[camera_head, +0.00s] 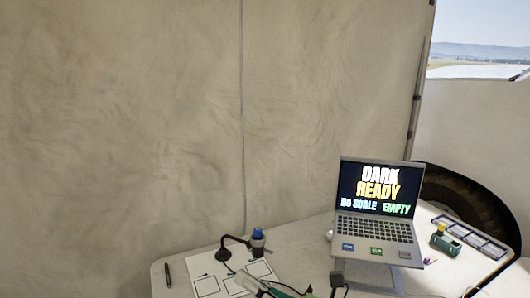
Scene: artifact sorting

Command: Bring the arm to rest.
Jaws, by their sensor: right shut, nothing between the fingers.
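My right gripper (474,291) shows only as a small dark part at the bottom right edge, over the front right of the table. It is shut and holds nothing that I can see. Most of it and its arm are cut off by the frame. My left gripper is not in view.
A white table (310,245) carries an open laptop (375,228) on a stand, a dark-armed lamp or stand (224,252), a blue-topped bottle (258,238), a marked white sheet (205,285), a black pen (168,275), a green item (445,243) and a compartment tray (470,238). A fabric wall (120,130) stands behind.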

